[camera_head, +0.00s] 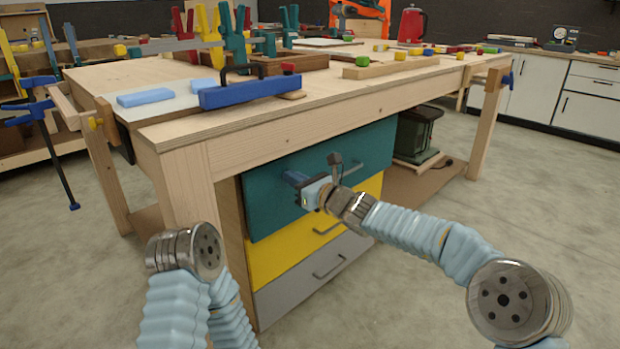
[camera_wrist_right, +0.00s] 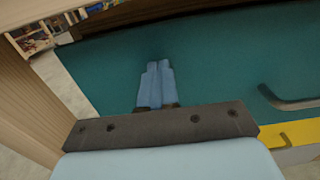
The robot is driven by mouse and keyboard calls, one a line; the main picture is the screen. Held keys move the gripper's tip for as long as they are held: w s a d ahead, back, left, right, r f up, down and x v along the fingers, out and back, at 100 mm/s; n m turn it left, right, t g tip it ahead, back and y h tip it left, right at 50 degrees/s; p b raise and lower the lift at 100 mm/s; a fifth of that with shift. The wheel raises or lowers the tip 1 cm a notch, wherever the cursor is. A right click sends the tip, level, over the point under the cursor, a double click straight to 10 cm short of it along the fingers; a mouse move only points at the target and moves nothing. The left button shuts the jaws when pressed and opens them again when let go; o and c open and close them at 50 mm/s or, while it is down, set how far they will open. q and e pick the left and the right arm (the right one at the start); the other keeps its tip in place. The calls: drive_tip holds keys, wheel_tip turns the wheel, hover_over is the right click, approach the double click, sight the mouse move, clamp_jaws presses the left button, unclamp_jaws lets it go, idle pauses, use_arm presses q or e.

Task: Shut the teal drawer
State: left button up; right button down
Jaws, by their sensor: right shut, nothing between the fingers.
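The teal drawer (camera_head: 270,205) is the top one of three in the workbench, and its flat front fills much of the right wrist view (camera_wrist_right: 220,60). My right gripper (camera_head: 290,178) is at the left half of this front. Its two fingers are together in the right wrist view (camera_wrist_right: 158,70) and point at the teal panel, with nothing between them. I cannot tell whether the tips touch it. The dark drawer handle (camera_wrist_right: 288,98) is apart from the fingers. How far the drawer stands out is hard to tell. My left gripper is not in view.
Below are a yellow drawer (camera_head: 290,248) and a grey drawer (camera_head: 300,285). The floor (camera_head: 520,210) at the right is clear.

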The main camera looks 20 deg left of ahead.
use_arm(q)
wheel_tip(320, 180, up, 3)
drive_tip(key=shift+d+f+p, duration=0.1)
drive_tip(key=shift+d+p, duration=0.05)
drive_tip(key=shift+p, duration=0.8)
use_arm(e)
drive_tip(key=x, duration=0.3)
drive_tip(key=shift+w+a+r, duration=0.1)
drive_tip(key=shift+a+r, duration=0.05)
drive_tip(key=shift+r, duration=0.1)
drive_tip(key=shift+r, duration=0.15)
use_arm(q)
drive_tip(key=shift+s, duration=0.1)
